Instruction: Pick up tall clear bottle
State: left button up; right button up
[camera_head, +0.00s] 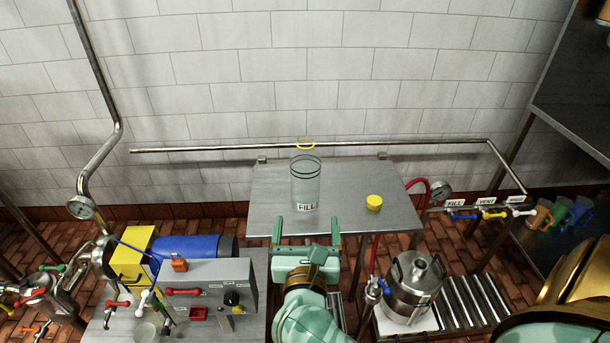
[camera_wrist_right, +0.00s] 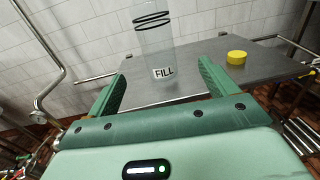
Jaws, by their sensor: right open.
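The tall clear bottle (camera_head: 306,182) stands upright on the grey metal table (camera_head: 268,190). It has dark rings near its top and a white FILL label low on its side. It also shows in the right wrist view (camera_wrist_right: 157,44), lined up between the fingers but beyond them. My right gripper (camera_head: 306,229) is open and empty at the table's front edge, just short of the bottle and not touching it. Its two green fingers show in the right wrist view (camera_wrist_right: 162,76), one on each side. My left gripper is not in view.
A yellow lid (camera_head: 373,202) lies on the table right of the bottle. A red hose and gauge (camera_head: 440,191) stand at the table's right. A steel keg (camera_head: 411,285) and a control box (camera_head: 210,283) flank my right arm. A pipe (camera_head: 230,149) runs behind the table.

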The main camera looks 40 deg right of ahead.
aim_at(308, 192)
jog(key=b+x, duration=0.1)
jog(key=x, duration=0.9)
jog(key=shift+d, duration=0.1)
jog(key=shift+w+d, duration=0.3)
jog(key=shift+w, duration=0.25)
jog(key=b+x, duration=0.1)
jog(key=x, duration=0.3)
jog(key=shift+w+a+f, duration=0.1)
jog(key=shift+w+f, duration=0.05)
jog(key=shift+w, duration=0.15)
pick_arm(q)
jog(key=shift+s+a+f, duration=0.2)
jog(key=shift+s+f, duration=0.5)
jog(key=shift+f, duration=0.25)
pick_arm(e)
jog(key=c, duration=1.1)
